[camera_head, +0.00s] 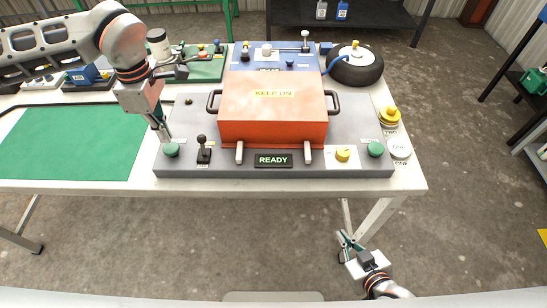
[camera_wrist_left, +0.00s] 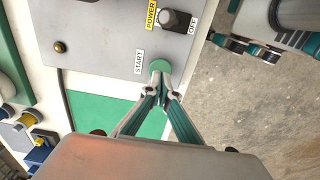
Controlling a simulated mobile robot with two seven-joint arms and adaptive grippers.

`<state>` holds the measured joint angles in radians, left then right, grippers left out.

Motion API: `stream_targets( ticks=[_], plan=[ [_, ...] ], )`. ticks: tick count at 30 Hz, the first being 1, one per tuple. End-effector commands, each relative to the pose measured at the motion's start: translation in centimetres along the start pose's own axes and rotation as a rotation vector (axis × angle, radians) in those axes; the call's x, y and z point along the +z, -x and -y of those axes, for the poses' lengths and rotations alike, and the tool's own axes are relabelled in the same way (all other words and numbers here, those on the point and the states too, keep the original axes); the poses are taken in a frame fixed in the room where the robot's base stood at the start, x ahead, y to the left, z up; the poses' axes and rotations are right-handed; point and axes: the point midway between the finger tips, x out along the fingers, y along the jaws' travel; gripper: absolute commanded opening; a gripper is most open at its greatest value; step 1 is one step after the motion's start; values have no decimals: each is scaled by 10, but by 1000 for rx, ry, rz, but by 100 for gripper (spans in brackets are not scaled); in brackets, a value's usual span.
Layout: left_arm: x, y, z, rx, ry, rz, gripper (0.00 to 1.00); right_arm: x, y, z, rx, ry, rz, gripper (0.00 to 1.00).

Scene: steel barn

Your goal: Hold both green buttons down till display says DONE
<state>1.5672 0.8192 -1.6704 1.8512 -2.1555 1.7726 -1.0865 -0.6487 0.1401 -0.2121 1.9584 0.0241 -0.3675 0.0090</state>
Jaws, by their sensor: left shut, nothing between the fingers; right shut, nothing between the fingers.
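The grey console (camera_head: 225,172) carries a left green button (camera_head: 172,149) and a right green button (camera_head: 375,149). Its display (camera_head: 273,160) reads READY. My left gripper (camera_head: 166,138) is shut and empty, pointing down at the left button. In the left wrist view its fingertips (camera_wrist_left: 162,91) overlap the edge of the green button (camera_wrist_left: 160,66), labelled START; I cannot tell whether they touch or press it. My right gripper (camera_head: 349,241) is shut and empty, low in front of the table and well away from the right button.
An orange box (camera_head: 272,107) marked KEEP ON stands on the console. A green mat (camera_head: 75,143) lies left.

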Motion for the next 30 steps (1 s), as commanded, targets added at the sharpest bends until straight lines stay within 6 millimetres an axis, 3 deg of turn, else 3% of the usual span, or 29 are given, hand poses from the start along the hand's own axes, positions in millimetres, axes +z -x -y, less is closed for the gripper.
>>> stream_targets(
  ticks=[13,30],
  plan=[
    [0,-2,0,0,0,0,0,-4,0,-1,1,0,-7,0],
    [0,-17,0,0,-1,0,0,6,-4,1,-1,-1,1,0]
  ],
)
